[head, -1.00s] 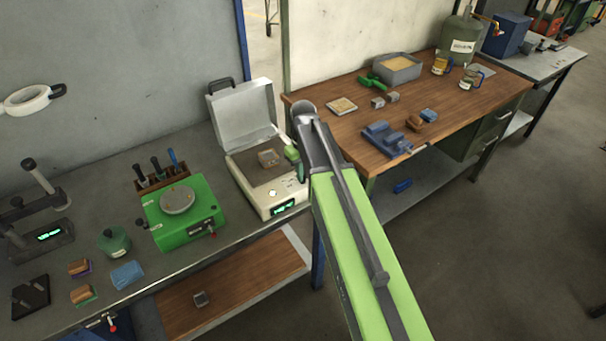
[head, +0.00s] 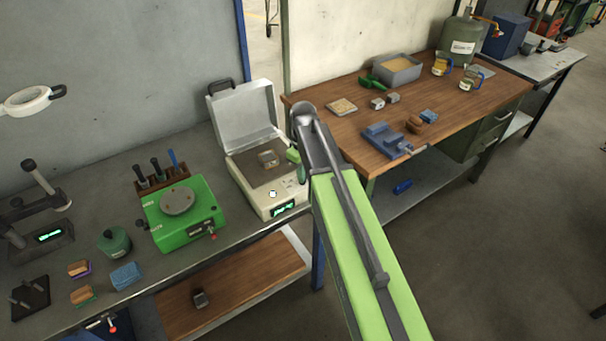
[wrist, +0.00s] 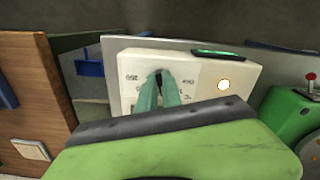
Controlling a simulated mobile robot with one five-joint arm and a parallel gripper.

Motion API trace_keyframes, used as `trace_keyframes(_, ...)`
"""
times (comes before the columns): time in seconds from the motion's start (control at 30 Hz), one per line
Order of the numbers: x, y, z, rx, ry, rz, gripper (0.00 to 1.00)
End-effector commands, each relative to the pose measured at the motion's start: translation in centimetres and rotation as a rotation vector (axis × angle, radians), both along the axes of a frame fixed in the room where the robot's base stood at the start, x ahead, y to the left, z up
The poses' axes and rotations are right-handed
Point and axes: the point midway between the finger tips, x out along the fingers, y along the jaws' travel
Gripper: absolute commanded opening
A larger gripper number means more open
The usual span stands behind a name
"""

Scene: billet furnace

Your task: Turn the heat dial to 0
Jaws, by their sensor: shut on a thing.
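In the head view my gripper (head: 300,170) is at the furnace's right side, partly hidden by my arm.
Left of the furnace stands a green hotplate-like unit (head: 183,212) with a tool rack (head: 161,178) behind it. A wooden workbench (head: 345,125) with a blue vise (head: 385,138) stands to the right. The floor in front is clear.

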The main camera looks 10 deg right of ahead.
Motion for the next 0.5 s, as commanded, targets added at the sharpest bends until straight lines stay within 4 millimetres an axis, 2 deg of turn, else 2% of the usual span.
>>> trace_keyframes(0.5,0.16,-0.06,0.0,0.0,-0.001,0.491,0.0)
